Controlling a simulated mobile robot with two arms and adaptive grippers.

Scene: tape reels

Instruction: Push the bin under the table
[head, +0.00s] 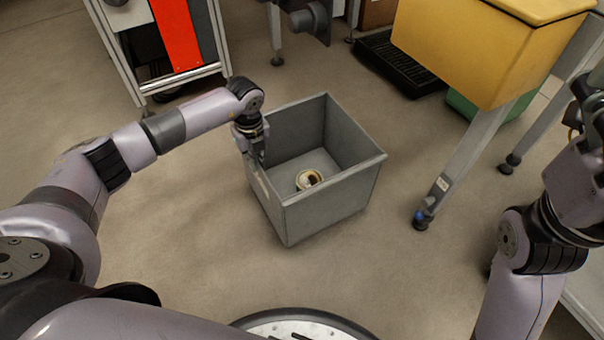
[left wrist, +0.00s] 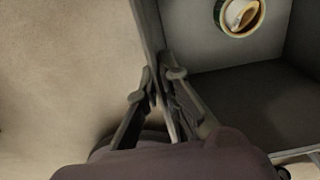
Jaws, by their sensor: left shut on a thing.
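A grey open-topped bin (head: 330,205) stands on the floor in the middle of the head view, turned at an angle. A round tape reel (head: 309,179) lies inside it; it also shows in the left wrist view (left wrist: 239,15). My left gripper (head: 257,160) is at the bin's left wall. In the left wrist view the fingers (left wrist: 160,80) are on either side of the bin's wall (left wrist: 147,28), shut on it. A table leg (head: 465,165) stands to the right of the bin, apart from it. My right arm is at the right edge; its gripper's fingertips are not clear.
A yellow container (head: 480,45) stands at the upper right by the table leg. A black slatted tray (head: 398,62) and a green box (head: 480,112) lie on the floor there. A cart with a red panel (head: 176,32) stands at the upper left. Floor around the bin is clear.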

